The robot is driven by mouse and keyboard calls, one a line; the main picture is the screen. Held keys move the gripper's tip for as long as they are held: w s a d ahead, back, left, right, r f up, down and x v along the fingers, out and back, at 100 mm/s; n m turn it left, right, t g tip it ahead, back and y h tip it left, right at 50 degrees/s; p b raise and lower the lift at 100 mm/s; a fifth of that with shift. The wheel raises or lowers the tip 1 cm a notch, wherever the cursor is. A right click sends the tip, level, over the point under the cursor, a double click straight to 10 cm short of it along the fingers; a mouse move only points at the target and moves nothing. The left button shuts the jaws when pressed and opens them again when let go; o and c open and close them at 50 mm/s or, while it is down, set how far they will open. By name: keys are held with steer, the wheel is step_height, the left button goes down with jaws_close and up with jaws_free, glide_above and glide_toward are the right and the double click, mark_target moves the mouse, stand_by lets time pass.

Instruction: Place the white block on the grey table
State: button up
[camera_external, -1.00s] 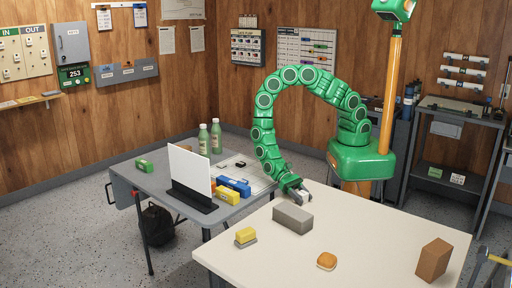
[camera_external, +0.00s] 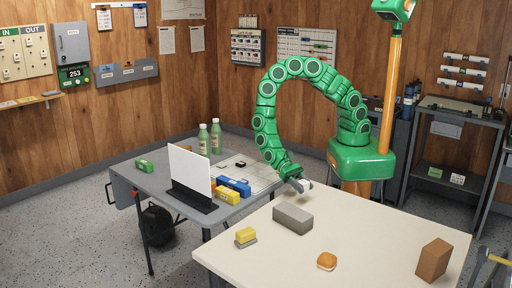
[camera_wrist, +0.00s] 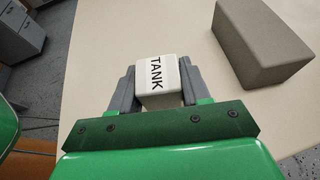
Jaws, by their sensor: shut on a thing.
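The white block (camera_wrist: 155,78) has black "TANK" lettering and sits between the two grey fingers of my gripper (camera_wrist: 157,70) in the wrist view. My gripper is shut on it. In the external view my gripper (camera_external: 302,185) is over the far left edge area of the cream table, behind the grey block, and the white block is small and hard to make out there. The grey table (camera_external: 150,184) stands to the left, behind the cream table.
The cream table (camera_external: 380,225) bears a grey block (camera_external: 293,218), a yellow-topped block (camera_external: 246,236), an orange bun-like thing (camera_external: 326,261) and a brown block (camera_external: 434,260). The grey table bears a white upright panel (camera_external: 190,168), bottles (camera_external: 203,140), and blue (camera_external: 233,187), yellow (camera_external: 228,197) and green (camera_external: 144,165) blocks.

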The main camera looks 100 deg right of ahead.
mark_target(303, 181)
steer(key=shift+r, duration=2.4)
